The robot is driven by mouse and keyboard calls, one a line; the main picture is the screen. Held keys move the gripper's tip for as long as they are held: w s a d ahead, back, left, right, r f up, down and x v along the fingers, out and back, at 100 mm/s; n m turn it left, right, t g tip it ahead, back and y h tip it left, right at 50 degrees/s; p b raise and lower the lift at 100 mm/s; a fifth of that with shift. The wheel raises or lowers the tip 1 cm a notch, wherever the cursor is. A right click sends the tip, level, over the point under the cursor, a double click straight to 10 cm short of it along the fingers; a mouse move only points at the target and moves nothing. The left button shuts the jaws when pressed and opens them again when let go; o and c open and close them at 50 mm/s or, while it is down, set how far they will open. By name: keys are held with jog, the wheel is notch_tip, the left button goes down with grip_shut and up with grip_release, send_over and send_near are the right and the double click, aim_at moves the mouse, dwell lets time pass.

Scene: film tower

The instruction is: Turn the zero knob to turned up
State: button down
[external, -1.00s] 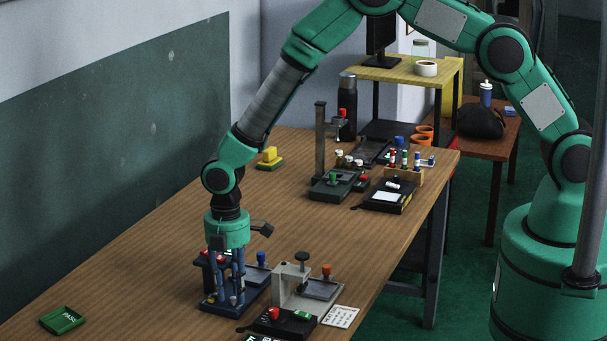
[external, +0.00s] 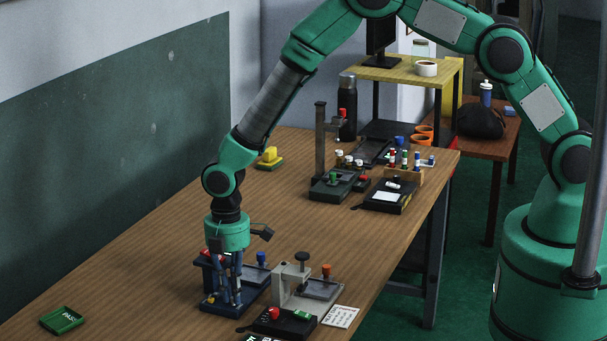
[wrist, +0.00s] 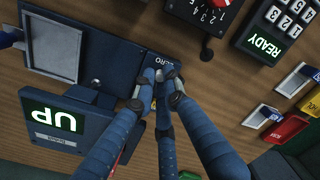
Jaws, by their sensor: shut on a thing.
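The zero knob (wrist: 160,75) is a small greyish knob beside the ZERO lettering on a dark blue device (wrist: 95,55). The knob is mostly hidden by my fingertips. My gripper (wrist: 162,78) points down with its blue fingers closed around the knob. A lit display (wrist: 58,120) on the device reads UP and appears upside down in the wrist view. In the external view my gripper (external: 228,302) stands over the blue device (external: 250,296), and the fingers hide the knob.
A grey press-like device (external: 289,286) stands close to the right of my gripper. A black box (external: 290,325) with a red knob and a white card (external: 340,316) lie in front. A green PASS tray (external: 62,320) is far left, with bare tabletop between.

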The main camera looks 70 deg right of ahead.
jog(key=shift+m, duration=1.9)
jog(key=c, duration=1.8)
grip_release()
notch_tip(320, 180, up, 12)
jog(key=shift+d, duration=0.15)
jog(key=shift+w, duration=0.1)
